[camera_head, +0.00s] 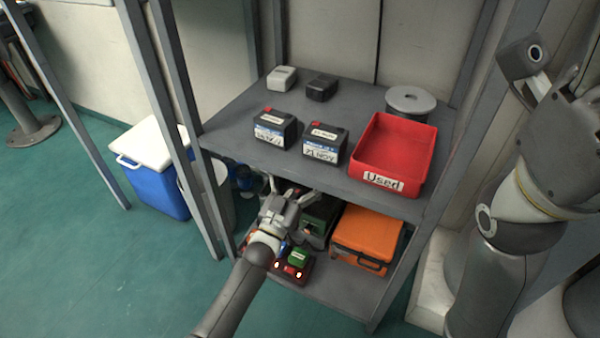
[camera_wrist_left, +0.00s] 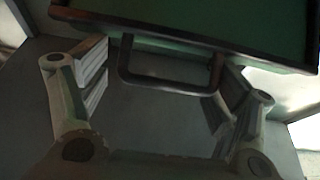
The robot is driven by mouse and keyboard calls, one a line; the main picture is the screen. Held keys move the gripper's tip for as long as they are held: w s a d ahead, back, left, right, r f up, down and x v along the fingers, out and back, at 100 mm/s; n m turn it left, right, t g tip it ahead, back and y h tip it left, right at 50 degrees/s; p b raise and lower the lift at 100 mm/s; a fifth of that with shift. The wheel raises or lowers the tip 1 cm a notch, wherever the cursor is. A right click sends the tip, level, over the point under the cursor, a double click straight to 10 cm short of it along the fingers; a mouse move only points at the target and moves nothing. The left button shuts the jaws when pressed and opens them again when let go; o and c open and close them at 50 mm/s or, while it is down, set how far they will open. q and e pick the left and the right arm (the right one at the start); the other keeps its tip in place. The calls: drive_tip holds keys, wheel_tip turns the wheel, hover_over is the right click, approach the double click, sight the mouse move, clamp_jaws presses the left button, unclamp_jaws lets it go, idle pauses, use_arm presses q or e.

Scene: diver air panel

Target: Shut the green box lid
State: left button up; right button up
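The green box (camera_head: 318,218) stands on the lower shelf, left of an orange case, partly hidden by my left gripper and the upper shelf. In the left wrist view a green panel with a dark rim (camera_wrist_left: 215,30) fills the top, with a dark U-shaped handle (camera_wrist_left: 165,82) on its near edge. I cannot tell how far the lid is open. My left gripper (camera_head: 290,197) is at the box's front left; in its wrist view the fingers (camera_wrist_left: 158,88) are spread apart with the handle between them, not clamped.
The upper shelf (camera_head: 235,130) overhangs the boxes, carrying batteries, a red "Used" bin (camera_head: 395,150) and a grey reel (camera_head: 410,102). The orange case (camera_head: 367,235) stands right of the green box. A red device (camera_head: 295,268) sits in front. Rack posts (camera_head: 165,110) flank the left.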

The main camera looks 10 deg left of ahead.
use_arm(q)
wheel_tip(320, 180, up, 10)
idle(0.6)
